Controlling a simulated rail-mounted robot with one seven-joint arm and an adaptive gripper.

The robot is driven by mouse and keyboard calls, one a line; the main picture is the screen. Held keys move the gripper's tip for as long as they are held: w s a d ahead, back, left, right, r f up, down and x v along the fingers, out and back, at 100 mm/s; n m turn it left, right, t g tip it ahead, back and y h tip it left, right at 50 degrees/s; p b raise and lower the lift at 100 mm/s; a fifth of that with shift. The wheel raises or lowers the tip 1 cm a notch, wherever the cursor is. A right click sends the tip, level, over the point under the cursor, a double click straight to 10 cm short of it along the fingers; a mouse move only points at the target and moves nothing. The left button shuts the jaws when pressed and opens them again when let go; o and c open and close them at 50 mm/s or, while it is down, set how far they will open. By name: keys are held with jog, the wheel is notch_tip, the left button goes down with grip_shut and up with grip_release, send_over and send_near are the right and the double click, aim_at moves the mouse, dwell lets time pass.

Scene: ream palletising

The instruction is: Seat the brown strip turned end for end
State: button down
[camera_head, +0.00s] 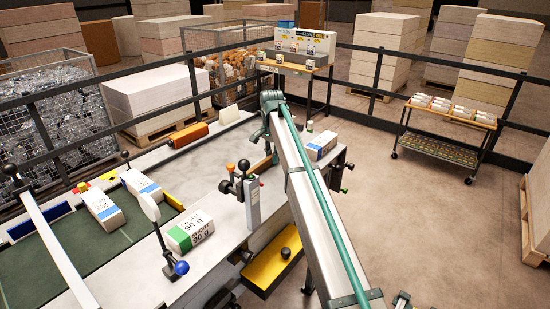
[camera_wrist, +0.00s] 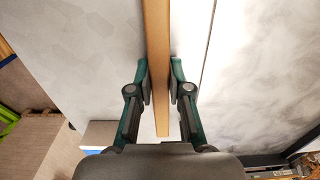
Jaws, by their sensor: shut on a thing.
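The brown strip (camera_wrist: 156,35) runs upright through the middle of the wrist view, from the top edge down to between my fingers. My gripper (camera_wrist: 160,82) is shut on it, with one green finger on each side. The strip's lower end shows just below the fingertips; its upper end is out of the picture. Pale grey and white surfaces lie behind it, and I cannot tell whether it touches them. In the head view my gripper (camera_head: 271,150) is low over the far right of the grey bench, partly hidden by my arm.
The grey bench (camera_head: 222,155) carries an orange block (camera_head: 188,134) at its far edge. A green-labelled ream (camera_head: 190,231), a lever post (camera_head: 253,203) and a blue-labelled ream (camera_head: 320,146) stand around my arm. A yellow step (camera_head: 268,268) is below the front edge.

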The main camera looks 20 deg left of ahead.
jog(key=shift+w+a, duration=0.25)
jog(key=shift+a, duration=0.65)
jog(key=shift+w+a, duration=0.25)
jog(key=shift+a, duration=0.6)
jog(key=shift+f, duration=0.15)
jog(key=c, duration=1)
grip_release()
